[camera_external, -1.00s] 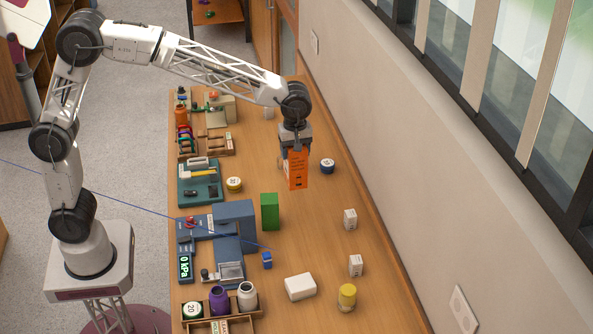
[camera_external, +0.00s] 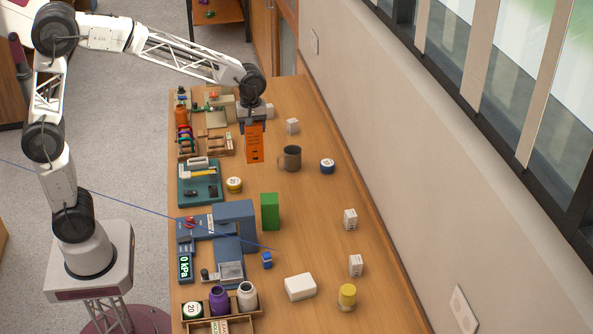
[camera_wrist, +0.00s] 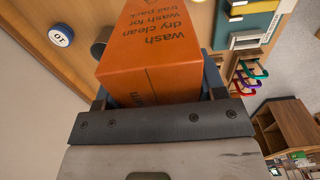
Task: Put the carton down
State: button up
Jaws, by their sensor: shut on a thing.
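The orange carton (camera_external: 254,145) hangs upright below my gripper (camera_external: 252,124) in the external view. It is above the back part of the table, left of the grey mug. In the wrist view the carton (camera_wrist: 152,60), with dark print reading "wash dry clean", fills the space between the jaws (camera_wrist: 158,103). My gripper is shut on it. Whether its lower end touches anything cannot be told, but it appears to be in the air.
A teal tray (camera_external: 184,190) lies left, a green block (camera_external: 270,211) in front. Small white boxes stand along the right. Bare wood (camera_external: 290,195) shows between them.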

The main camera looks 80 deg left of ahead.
aim_at(254, 150)
jog(key=shift+f, duration=1.75)
jog(key=shift+f, duration=3.15)
jog(key=shift+f, duration=1.95)
jog(key=o, duration=1.1)
jog(key=shift+c, duration=0.2)
